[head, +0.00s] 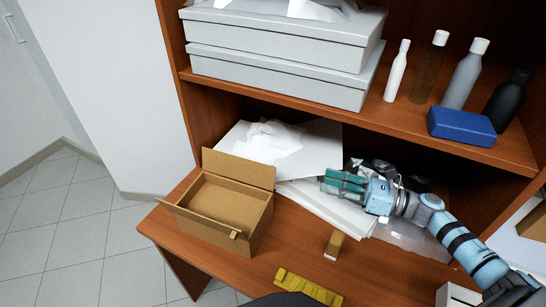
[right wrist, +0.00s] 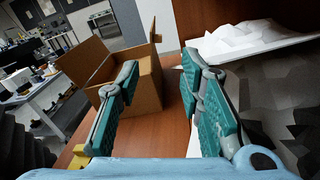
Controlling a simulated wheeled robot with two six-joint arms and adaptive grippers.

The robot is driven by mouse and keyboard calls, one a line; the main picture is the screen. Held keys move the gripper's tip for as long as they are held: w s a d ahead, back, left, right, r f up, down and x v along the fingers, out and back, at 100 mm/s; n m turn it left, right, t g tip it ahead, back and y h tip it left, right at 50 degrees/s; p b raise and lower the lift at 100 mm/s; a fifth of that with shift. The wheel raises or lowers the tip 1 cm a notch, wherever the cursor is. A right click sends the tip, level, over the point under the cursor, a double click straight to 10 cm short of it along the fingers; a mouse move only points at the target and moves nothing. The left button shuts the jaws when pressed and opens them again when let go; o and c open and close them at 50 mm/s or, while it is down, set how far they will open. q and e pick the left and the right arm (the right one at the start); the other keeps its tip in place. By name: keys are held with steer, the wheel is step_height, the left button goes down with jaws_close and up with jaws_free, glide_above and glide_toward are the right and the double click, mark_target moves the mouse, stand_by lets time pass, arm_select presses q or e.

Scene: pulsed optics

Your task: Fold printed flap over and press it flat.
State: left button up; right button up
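An open cardboard box (head: 225,204) stands on the wooden desk, left of centre. One flap (head: 238,168) stands up along its far side. Another flap (head: 200,221) slants outward on the near left side. I cannot make out print on either flap. A small tab shows at the near right corner. My right gripper (head: 335,182) is right of the box, apart from it, with its teal fingers pointing left. In the right wrist view the fingers are spread and empty, and the box (right wrist: 148,84) shows beyond and between them. My left gripper is not in view.
A yellow toothed piece (head: 308,287) and a small tan block (head: 334,245) lie on the desk (head: 285,250). White sheets (head: 335,207) and crumpled paper (head: 268,142) lie behind. The shelf above holds grey boxes (head: 280,75), bottles (head: 465,75) and a blue box (head: 461,126).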

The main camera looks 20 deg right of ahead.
mark_target(274, 168)
steer(key=x, duration=1.4)
steer(key=shift+s+a+r, duration=0.1)
jaws_close()
